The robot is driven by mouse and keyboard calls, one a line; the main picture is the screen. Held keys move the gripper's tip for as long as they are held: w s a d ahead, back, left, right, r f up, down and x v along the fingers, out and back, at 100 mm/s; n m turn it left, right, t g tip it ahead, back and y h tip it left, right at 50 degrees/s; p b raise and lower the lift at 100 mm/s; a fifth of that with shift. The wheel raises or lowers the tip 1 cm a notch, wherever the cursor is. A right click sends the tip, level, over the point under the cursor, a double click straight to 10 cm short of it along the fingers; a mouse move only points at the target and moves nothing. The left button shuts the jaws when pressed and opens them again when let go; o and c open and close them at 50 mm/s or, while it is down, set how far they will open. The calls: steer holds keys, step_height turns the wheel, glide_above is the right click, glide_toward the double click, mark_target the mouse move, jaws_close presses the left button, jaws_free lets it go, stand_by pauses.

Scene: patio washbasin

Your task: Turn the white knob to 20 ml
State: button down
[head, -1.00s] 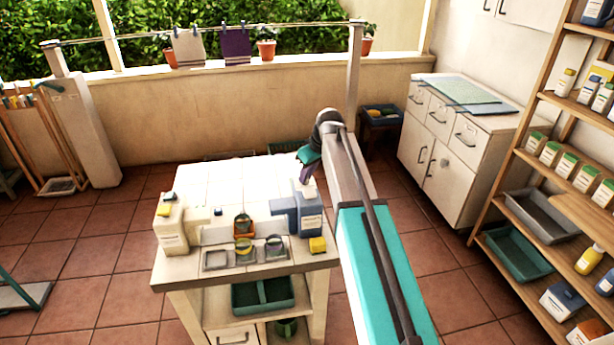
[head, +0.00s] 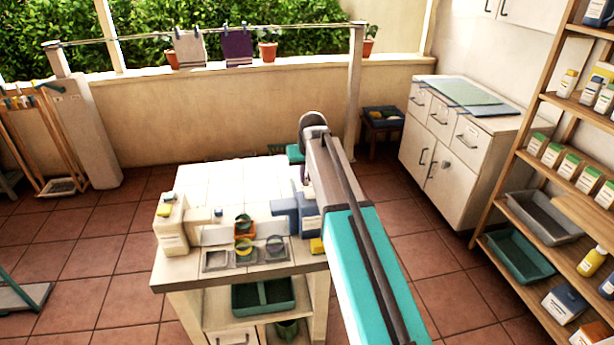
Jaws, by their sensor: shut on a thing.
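My gripper (head: 299,184) is mostly hidden behind my arm. Its teal part shows left of the wrist, at the right side of the worktable (head: 185,266). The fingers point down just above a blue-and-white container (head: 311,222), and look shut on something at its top. The white knob cannot be made out; the wrist and fingers cover that spot. The knob's scale and its setting cannot be read.
A blue block-like part (head: 285,209) stands left of the blue-and-white container. A shelf rack (head: 541,135) stands at the right. The table's back is clear.

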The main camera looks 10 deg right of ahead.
stand_by(0.3)
steer(key=c, duration=1.8)
jaws_free()
steer(key=b+v, duration=0.3)
steer(key=v, duration=1)
steer(key=shift+r, duration=0.35)
steer(key=shift+s, duration=0.1)
